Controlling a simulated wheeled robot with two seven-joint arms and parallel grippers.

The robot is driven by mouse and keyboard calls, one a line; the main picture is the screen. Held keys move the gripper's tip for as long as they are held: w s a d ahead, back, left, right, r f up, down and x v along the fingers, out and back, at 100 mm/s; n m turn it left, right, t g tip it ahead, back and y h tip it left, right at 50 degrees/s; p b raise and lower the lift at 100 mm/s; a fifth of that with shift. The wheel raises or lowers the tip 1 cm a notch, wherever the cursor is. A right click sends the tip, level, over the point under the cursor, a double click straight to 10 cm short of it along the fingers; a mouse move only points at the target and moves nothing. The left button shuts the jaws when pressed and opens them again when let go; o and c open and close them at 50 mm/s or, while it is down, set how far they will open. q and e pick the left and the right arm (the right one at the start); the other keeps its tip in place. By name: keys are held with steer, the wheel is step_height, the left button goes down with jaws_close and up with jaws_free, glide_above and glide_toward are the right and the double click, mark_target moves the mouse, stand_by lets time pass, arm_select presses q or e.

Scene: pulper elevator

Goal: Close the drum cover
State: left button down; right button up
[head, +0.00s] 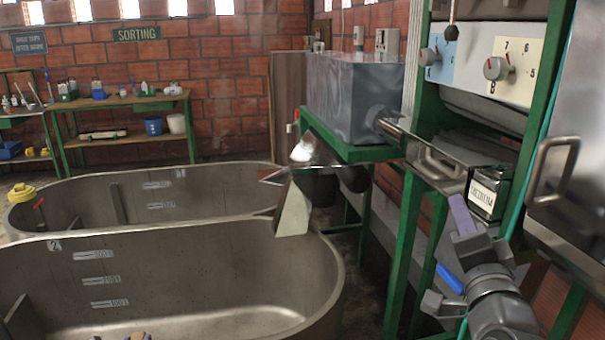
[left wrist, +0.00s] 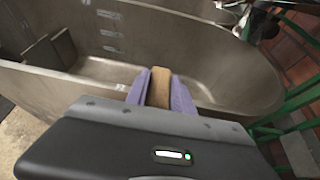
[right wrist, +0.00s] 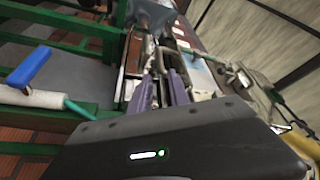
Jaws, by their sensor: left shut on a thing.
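A large grey steel panel (head: 570,130) with a bent bar handle (head: 550,170) stands at the right edge of the head view. A smaller shiny plate (head: 410,148) with a loop handle (head: 437,160) lies left of the dark opening (head: 485,110) under the dials. I cannot tell for sure which is the drum cover. My right gripper (head: 462,215) is below the smaller plate, apart from both handles. Its purple fingers (right wrist: 161,90) look apart and empty. My left gripper (left wrist: 161,90) is shut on a tan piece (left wrist: 160,86) above a tank; it barely shows in the head view.
Two grey tanks (head: 340,265) (head: 30,218) fill the left and middle. A green machine frame (head: 395,260) stands close to my right arm. A grey water box (head: 350,95) sits on a green stand. A workbench (head: 115,103) lines the back wall.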

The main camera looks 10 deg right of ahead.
mark_target(445, 173)
arm_select(q)
steer(key=shift+r, duration=0.15)
arm_select(e)
steer(key=shift+w, duration=0.1)
